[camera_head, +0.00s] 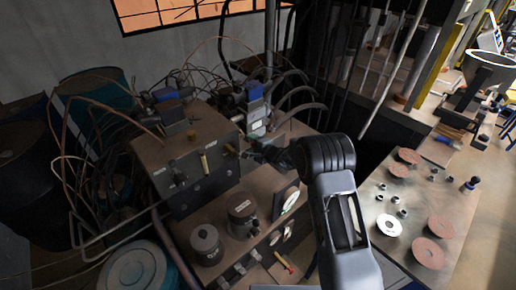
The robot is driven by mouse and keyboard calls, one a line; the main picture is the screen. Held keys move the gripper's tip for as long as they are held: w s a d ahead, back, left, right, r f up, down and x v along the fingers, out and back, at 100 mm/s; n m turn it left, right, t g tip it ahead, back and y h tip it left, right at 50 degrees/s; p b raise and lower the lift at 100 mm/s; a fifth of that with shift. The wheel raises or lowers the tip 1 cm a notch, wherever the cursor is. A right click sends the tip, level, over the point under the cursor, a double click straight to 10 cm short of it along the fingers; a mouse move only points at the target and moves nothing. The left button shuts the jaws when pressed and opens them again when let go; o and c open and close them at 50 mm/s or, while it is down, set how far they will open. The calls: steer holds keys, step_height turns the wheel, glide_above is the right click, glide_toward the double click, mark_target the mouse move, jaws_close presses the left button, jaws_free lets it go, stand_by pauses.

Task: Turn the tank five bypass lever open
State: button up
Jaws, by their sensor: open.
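A grey metal box (165,158) with small controls on its front stands left of centre. A dark knob or lever (178,175) is on its left part, a pale yellowish upright lever (204,163) near its middle, and a small tan lever (230,148) near its right edge. The labels are too small to read, so I cannot tell which lever is the tank five bypass. My gripper (256,152) is open, dark, and reaches left toward the box's right edge. It appears close to the tan lever; contact cannot be made out. My wrist hides part of the area behind.
Below the box are two round dark canisters (206,244) and (242,213), gauges (290,203) and a red-tipped lever (284,262). Loose cables and hoses crowd behind and left. A metal bench (412,215) with several flap discs is at right.

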steer(key=b+v, duration=0.3)
steer(key=v, duration=1)
steer(key=shift+s+d, duration=0.2)
steer(key=shift+s, duration=0.1)
steer(key=shift+r, duration=0.15)
steer(key=s+d+r+n+h, duration=0.5)
steer(key=s+d+r+h, duration=0.3)
steer(key=d+r+h, duration=0.3)
steer(key=s+d+n+g+b, duration=0.1)
steer(key=s+n+g, duration=0.5)
steer(key=s, duration=1.3)
steer(key=shift+s+f+n+g, duration=0.2)
steer(key=shift+f+n+g, duration=0.1)
steer(key=shift+f+g, duration=0.15)
